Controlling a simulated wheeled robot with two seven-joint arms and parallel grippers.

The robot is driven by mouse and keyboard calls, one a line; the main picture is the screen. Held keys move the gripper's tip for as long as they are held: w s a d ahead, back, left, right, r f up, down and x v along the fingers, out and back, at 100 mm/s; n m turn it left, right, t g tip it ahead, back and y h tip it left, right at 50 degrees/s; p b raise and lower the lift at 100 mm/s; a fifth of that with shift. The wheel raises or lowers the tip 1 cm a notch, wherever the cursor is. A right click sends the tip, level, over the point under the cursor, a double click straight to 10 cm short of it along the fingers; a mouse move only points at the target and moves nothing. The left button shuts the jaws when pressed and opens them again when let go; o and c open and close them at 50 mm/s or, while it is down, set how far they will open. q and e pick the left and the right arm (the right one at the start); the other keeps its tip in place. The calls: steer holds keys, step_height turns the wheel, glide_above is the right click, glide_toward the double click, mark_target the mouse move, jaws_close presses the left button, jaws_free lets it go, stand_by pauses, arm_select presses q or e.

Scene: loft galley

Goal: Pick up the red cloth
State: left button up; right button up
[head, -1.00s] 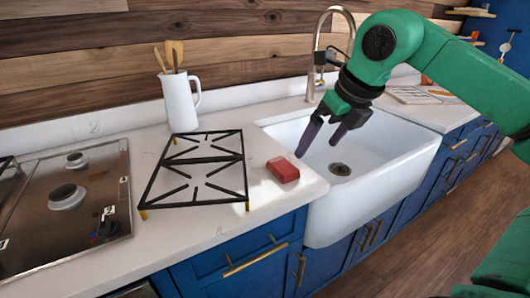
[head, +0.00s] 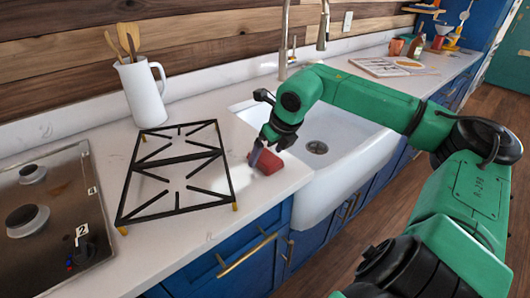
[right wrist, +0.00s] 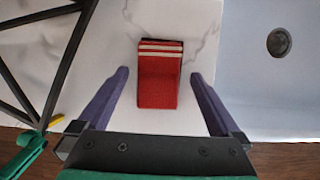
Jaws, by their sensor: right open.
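The red cloth (head: 265,161) is a small folded block on the white counter, between the black grate and the sink. In the right wrist view the cloth (right wrist: 160,75) shows two pale stripes near its far end. My right gripper (head: 262,155) is at the cloth in the head view and partly covers it. In the right wrist view its two purple fingers (right wrist: 160,82) are spread apart, one on each side of the cloth, with bare counter showing between them and it. I cannot tell the exact height of the fingertips. My left gripper is not in view.
A black grate (head: 178,158) with brass feet lies left of the cloth. The white sink (head: 350,165) is on its right, with a tap (head: 284,40) behind. A white jug (head: 143,92) with wooden utensils stands at the back. A cooktop (head: 40,215) is at far left.

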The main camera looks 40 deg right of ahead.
steer(key=shift+w+f, duration=0.15)
steer(key=shift+w, duration=0.05)
steer(key=shift+w+f, duration=0.1)
steer(key=shift+f, duration=0.2)
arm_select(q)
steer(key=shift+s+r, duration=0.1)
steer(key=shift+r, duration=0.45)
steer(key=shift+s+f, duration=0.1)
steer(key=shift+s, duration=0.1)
arm_select(e)
steer(key=shift+f, duration=0.1)
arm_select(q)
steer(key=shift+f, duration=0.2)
arm_select(e)
steer(key=shift+f, duration=0.15)
